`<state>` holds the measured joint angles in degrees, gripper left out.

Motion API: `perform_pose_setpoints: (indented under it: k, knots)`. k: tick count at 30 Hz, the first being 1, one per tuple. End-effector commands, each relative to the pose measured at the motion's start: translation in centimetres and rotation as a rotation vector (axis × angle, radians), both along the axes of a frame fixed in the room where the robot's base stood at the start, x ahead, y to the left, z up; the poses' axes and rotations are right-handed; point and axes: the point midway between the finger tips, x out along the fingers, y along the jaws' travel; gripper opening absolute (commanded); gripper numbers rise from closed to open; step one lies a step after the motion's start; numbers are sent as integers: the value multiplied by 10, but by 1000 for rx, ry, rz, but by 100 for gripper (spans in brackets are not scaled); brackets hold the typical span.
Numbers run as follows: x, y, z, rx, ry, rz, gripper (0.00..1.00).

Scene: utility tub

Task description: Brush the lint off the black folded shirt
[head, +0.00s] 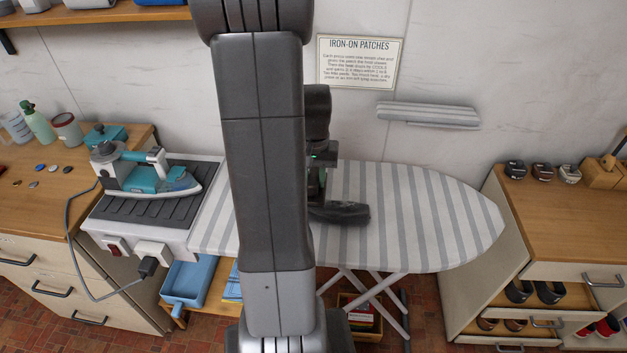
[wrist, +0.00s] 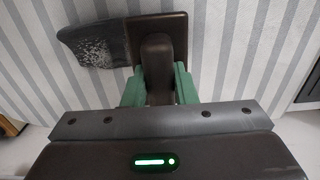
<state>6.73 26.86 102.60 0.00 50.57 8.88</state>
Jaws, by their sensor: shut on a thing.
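My gripper (wrist: 158,82) is shut on the dark brown handle of a brush (wrist: 174,30), with a green finger on each side. The brush's flat brown block lies past the fingertips. The black folded shirt (wrist: 92,42) lies on the striped ironing board (wrist: 230,60), to the left of the brush in the wrist view. Pale lint specks show on its near part. The block overlaps or adjoins the shirt's right edge; I cannot tell if they touch. In the head view my arm hides much of this; a dark shape, shirt or brush, shows beside my gripper (head: 318,182).
A teal iron (head: 150,175) stands on a dark ribbed rest left of the board, its cord hanging down. A wooden counter (head: 55,200) is at left, a drawer unit (head: 570,220) at right. The board's right end (head: 440,215) is clear.

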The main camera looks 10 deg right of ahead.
Motion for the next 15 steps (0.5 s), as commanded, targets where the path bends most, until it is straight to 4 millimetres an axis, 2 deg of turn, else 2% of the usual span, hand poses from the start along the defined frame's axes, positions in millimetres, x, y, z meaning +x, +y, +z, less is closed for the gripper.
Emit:
perform_pose_setpoints:
  k: [1,15]
  knots:
    - [0,0,9,0,-1,0,4]
    - [1,0,50,0,-1,3,4]
